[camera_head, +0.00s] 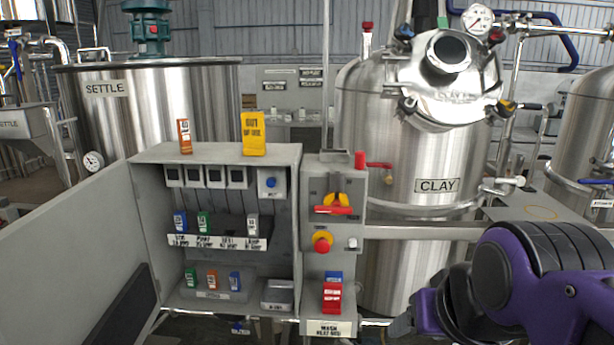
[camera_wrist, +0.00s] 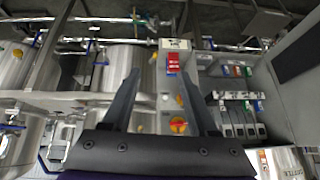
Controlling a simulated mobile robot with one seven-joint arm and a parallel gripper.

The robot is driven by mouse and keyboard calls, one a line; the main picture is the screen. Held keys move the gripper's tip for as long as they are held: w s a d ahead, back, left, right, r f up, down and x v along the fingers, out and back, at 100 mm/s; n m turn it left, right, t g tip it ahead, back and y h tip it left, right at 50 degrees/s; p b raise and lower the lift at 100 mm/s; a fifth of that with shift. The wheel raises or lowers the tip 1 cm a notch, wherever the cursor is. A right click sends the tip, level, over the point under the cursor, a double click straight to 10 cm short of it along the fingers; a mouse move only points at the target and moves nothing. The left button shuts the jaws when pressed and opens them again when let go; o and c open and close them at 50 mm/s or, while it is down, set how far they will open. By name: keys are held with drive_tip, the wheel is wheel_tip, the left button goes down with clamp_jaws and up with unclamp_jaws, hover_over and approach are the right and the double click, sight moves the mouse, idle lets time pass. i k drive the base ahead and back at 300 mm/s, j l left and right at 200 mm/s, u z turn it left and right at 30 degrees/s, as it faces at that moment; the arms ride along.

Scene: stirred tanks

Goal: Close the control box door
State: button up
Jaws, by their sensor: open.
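The control box (camera_head: 290,165) stands open in the middle of the head view, its breakers and switches showing. Its grey door (camera_head: 75,250) is swung wide out to the left, with a dark panel on its inner face. In the wrist view, which is upside down, the door (camera_wrist: 297,45) is at the upper right, beside the open box interior (camera_wrist: 240,85). My gripper (camera_wrist: 160,70) is open and empty, its two fingers apart in front of the switch panel. In the head view my purple wrist is at the lower right, well away from the door.
A switch panel (camera_head: 312,255) with a red-handled rotary switch (camera_head: 334,207) and a red-and-yellow button (camera_head: 322,243) adjoins the box's right side. An orange tag (camera_head: 185,136) and a yellow tag (camera_head: 253,133) stand on top. The CLAY tank (camera_head: 420,160) and SETTLE tank (camera_head: 165,105) are behind.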

sight(75, 270)
drive_tip(key=j+u, duration=0.1)
drive_tip(key=u, duration=0.75)
drive_tip(key=j+u, duration=0.15)
drive_tip(key=u, duration=0.3)
drive_tip(key=i+u, duration=0.1)
drive_tip(key=u, duration=0.35)
drive_tip(key=j+u, duration=0.1)
drive_tip(key=u, duration=0.3)
drive_tip(key=i+u, duration=0.1)
drive_tip(key=u, duration=0.8)
drive_tip(key=i+j+z, duration=0.1)
drive_tip(key=i, duration=0.45)
drive_tip(key=i+j+z, duration=0.1)
drive_tip(key=i, duration=0.4)
drive_tip(key=i+z, duration=0.15)
drive_tip(key=z, duration=0.25)
drive_tip(key=i+j+z, duration=0.1)
drive_tip(key=z, duration=0.3)
drive_tip(key=i+j+z, duration=0.1)
drive_tip(key=z, duration=0.25)
drive_tip(key=j+z, duration=0.1)
drive_tip(key=z, duration=0.35)
drive_tip(key=i+j+z, duration=0.1)
drive_tip(key=z, duration=0.3)
drive_tip(key=j+z, duration=0.1)
drive_tip(key=z, duration=0.35)
drive_tip(key=k+j+z, duration=0.1)
drive_tip(key=z, duration=0.45)
drive_tip(key=l, duration=0.25)
